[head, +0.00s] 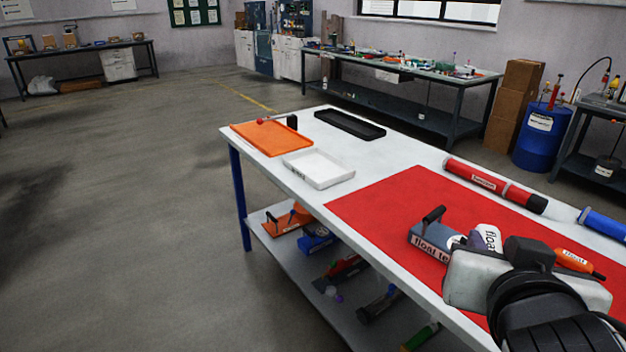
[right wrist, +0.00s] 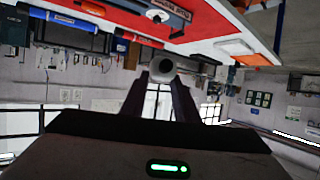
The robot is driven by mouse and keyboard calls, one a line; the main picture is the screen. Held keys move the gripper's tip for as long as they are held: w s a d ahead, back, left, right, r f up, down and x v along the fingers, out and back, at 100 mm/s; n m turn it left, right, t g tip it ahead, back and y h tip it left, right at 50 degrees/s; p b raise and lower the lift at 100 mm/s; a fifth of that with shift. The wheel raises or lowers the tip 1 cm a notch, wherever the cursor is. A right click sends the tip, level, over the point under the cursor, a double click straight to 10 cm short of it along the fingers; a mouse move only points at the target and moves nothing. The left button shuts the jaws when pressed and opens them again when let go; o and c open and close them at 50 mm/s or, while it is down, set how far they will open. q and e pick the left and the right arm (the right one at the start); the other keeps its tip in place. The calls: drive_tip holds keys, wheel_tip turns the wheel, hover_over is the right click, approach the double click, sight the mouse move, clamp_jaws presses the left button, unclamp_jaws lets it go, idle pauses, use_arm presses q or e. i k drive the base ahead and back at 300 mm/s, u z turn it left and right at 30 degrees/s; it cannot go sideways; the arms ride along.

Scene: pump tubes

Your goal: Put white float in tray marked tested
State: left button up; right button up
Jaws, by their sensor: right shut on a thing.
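The white float (head: 487,238), with dark "float" lettering, sticks out past my right gripper (head: 503,254) over the red mat in the head view. The gripper body hides part of the float in the head view. A white tray (head: 319,169) with a small unreadable label, an orange tray (head: 270,138) and a black tray (head: 349,125) lie at the table's far end. My left gripper is out of view.
A blue-grey test box (head: 428,243) with a black handle stands beside the float. An orange float (head: 573,260) lies behind my right gripper. A red tube (head: 493,184) and a blue tube (head: 604,222) lie along the back edge. The red mat (head: 385,207) is clear at left.

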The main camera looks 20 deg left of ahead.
sight(323, 167)
drive_tip(key=u, duration=0.7)
drive_tip(key=i, duration=0.8)
drive_tip(key=u, duration=0.6)
drive_tip(key=i, duration=1.5)
drive_tip(key=z, duration=0.6)
